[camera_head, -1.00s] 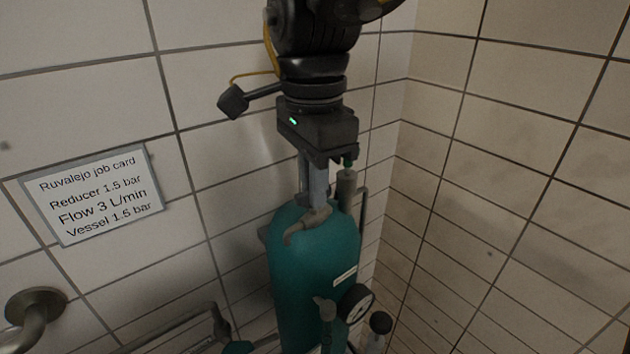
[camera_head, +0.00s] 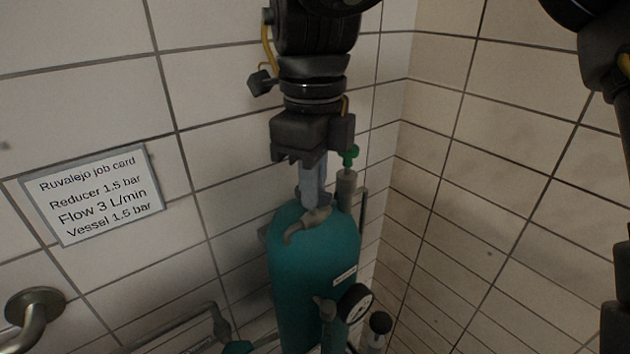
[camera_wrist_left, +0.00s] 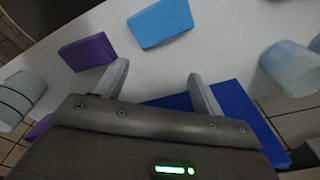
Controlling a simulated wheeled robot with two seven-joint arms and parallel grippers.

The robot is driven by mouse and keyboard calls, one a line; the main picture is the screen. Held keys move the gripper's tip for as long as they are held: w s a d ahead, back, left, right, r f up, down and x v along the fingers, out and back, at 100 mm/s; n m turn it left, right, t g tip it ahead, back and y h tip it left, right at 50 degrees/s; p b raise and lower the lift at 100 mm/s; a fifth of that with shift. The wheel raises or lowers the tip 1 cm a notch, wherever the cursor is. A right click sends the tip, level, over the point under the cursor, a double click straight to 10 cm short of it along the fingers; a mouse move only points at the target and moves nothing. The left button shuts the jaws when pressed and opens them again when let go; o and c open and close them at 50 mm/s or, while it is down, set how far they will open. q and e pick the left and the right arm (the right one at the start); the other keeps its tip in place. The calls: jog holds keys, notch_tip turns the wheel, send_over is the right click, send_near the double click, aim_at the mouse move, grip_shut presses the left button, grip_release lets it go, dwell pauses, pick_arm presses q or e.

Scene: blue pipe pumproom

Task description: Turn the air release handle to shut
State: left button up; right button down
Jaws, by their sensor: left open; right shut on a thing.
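My right gripper (camera_head: 314,206) comes down from the top in the head view. Its grey fingers are shut at a tan fitting with a curved spout (camera_head: 298,230) on top of the teal vessel (camera_head: 312,265). They appear to hold the air release handle there, but the fingers hide most of it, so its angle cannot be read. My left gripper (camera_wrist_left: 158,82) is seen only in its own wrist view. Its fingers are apart with nothing between them.
A green-knobbed valve (camera_head: 350,157) stands close to the right gripper. A pressure gauge (camera_head: 356,303) is low on the vessel. A job card (camera_head: 93,194) hangs on the tiled wall. The left wrist view shows purple (camera_wrist_left: 87,52) and blue (camera_wrist_left: 160,23) blocks on a pale surface.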

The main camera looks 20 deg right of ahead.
jog(key=m, duration=0.5)
jog(key=shift+m, duration=0.3)
dwell(0.4)
jog(key=c, duration=1.5)
grip_release()
jog(key=shift+w, duration=0.1)
notch_tip(320, 180, up, 11)
jog(key=shift+f, duration=0.15)
